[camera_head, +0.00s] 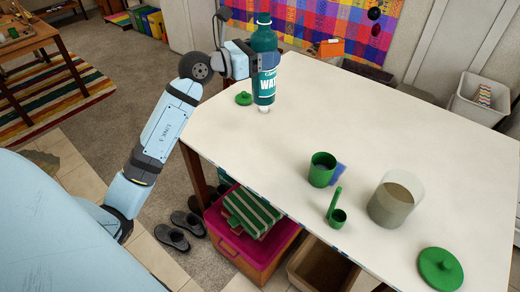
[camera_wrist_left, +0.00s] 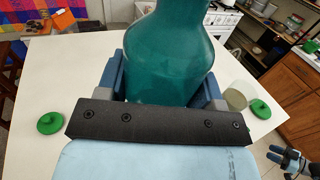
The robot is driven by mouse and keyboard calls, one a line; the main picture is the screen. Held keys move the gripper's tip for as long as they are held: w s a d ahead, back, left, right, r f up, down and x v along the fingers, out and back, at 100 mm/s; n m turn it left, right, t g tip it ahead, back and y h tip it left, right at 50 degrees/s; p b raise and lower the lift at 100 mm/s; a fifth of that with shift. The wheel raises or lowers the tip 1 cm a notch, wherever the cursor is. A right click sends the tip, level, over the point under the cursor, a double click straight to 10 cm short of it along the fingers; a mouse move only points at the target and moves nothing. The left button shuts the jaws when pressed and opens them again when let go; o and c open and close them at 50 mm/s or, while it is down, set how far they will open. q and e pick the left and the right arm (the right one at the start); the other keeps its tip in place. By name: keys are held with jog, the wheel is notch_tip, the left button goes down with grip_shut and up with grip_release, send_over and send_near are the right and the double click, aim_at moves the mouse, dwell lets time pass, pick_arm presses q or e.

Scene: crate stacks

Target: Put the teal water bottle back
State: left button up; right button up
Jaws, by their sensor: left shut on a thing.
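The teal water bottle (camera_head: 265,42) is upright at the far left end of the white table (camera_head: 300,140). My left gripper (camera_head: 256,63) is shut around its middle, just above the white lettering. In the left wrist view the teal bottle (camera_wrist_left: 168,60) fills the space between the blue fingers. The bottle's base is at or just above the tabletop; I cannot tell whether it touches. A part of my right arm with its gripper (camera_wrist_left: 288,160) shows small at the lower right of the left wrist view, too small to read its jaws.
A green lid (camera_head: 243,98) lies close beside the bottle. A green cup (camera_head: 322,169), a green scoop (camera_head: 338,217), a clear container (camera_head: 396,198) and another green lid (camera_head: 440,268) stand nearer. The table's middle is clear.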

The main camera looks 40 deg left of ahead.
pick_arm(q)
notch_tip(320, 180, down, 20)
jog(key=b, duration=0.1)
jog(key=shift+a+b, duration=0.2)
jog(key=shift+b, duration=0.2)
jog(key=shift+f, duration=0.1)
jog(key=o, duration=1.1)
jog(key=shift+o, duration=0.2)
